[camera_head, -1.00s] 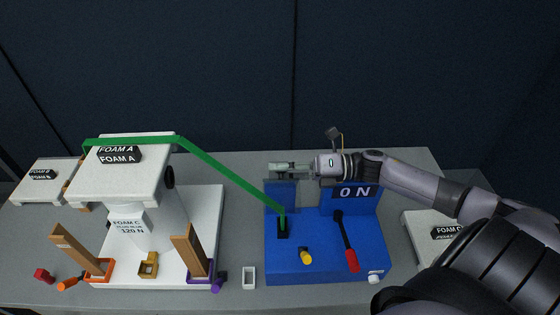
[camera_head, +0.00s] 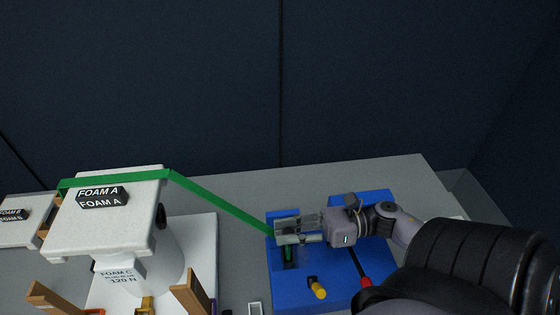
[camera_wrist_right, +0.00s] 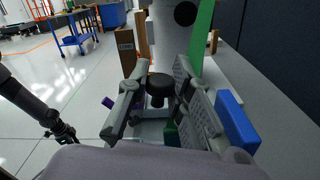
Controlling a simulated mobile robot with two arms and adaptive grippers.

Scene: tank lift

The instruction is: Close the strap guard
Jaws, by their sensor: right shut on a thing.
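The green strap (camera_head: 215,202) runs from the top of the white foam stand down to the blue unit (camera_head: 285,291); its lower end enters a dark slot. My right gripper (camera_head: 280,231) is over the left of the blue unit, right beside the strap's lower end. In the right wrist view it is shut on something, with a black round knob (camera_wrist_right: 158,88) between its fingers. I cannot tell whether this knob belongs to the strap guard, as the fingers hide much of it. My left gripper (camera_wrist_right: 66,132) shows small and dark at the left of that view; its jaws are unclear.
The white stand (camera_head: 110,235) with foam A on top stands at the left. A yellow knob (camera_head: 318,291) and a red-handled lever (camera_head: 365,281) are on the blue unit near my right gripper. The grey table behind is clear.

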